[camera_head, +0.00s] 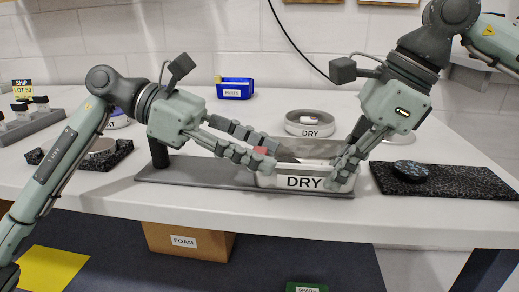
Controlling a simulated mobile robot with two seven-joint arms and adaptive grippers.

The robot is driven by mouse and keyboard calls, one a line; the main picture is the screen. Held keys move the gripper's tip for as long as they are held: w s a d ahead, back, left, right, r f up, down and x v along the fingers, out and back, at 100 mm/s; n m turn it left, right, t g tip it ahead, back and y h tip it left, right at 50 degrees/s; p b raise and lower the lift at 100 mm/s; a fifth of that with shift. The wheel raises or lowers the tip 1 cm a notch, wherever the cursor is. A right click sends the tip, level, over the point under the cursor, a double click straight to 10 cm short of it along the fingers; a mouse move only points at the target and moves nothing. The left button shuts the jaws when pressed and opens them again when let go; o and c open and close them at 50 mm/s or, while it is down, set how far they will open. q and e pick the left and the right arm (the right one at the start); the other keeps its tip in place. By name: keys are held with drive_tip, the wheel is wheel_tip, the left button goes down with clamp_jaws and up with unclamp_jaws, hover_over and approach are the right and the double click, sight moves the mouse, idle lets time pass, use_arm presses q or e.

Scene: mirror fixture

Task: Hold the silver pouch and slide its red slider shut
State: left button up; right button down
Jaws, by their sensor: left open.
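The silver pouch (308,147) shows as a grey strip above a white part labelled DRY (303,183), on a dark grey base plate (215,181). The red slider (262,151) is at the pouch's left end. My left gripper (257,160) is open, with its fingers at the red slider; whether they touch it cannot be told. My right gripper (342,177) points down at the right end of the pouch and the white part. Its fingers overlap in this view, so its grip there is unclear. The fingers hide the pouch's right end.
A round white dish labelled DRY (309,122) stands behind the pouch. A blue box (235,88) is farther back. A black post (158,151) rises at the plate's left end.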

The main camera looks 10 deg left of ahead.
use_arm(q)
drive_tip(key=shift+d, duration=0.15)
drive_tip(key=shift+c, duration=0.2)
clamp_jaws()
drive_tip(key=shift+d, duration=0.1)
